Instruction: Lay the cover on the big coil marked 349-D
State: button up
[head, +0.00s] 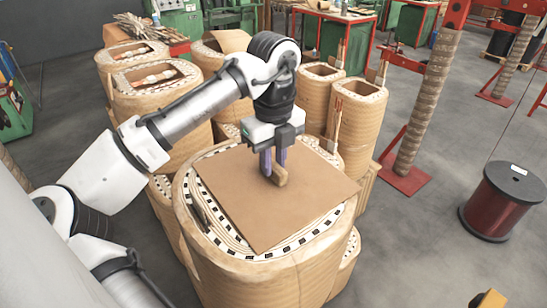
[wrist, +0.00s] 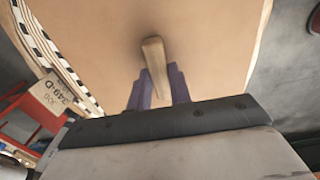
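The cover (head: 235,200) is a flat brown square board with a wooden bar handle (head: 280,177) in its middle. It is over the top of the big coil (head: 300,275) in the head view, hiding most of the coil's opening. Its right corner reaches past the coil's rim. I cannot tell whether it touches the coil. My gripper (head: 273,163) has purple fingers on both sides of the handle, close against it. The wrist view also shows the cover (wrist: 100,30), the handle (wrist: 154,55) and a tag reading 349-D (wrist: 52,93) beside the coil's edge.
Other paper-wrapped coils stand behind, at the left (head: 155,105) and right (head: 358,120). A red stand with a wrapped post (head: 415,140) is to the right. A dark red spool (head: 500,200) stands on the floor farther right. Bare floor lies between the coils and the spool.

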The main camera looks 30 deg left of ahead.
aim_at(273, 165)
jog(key=o, duration=0.5)
jog(key=shift+r, duration=0.1)
notch_tip(273, 165, up, 14)
jog(key=shift+f, duration=0.15)
jog(key=shift+f, duration=0.1)
dwell(0.5)
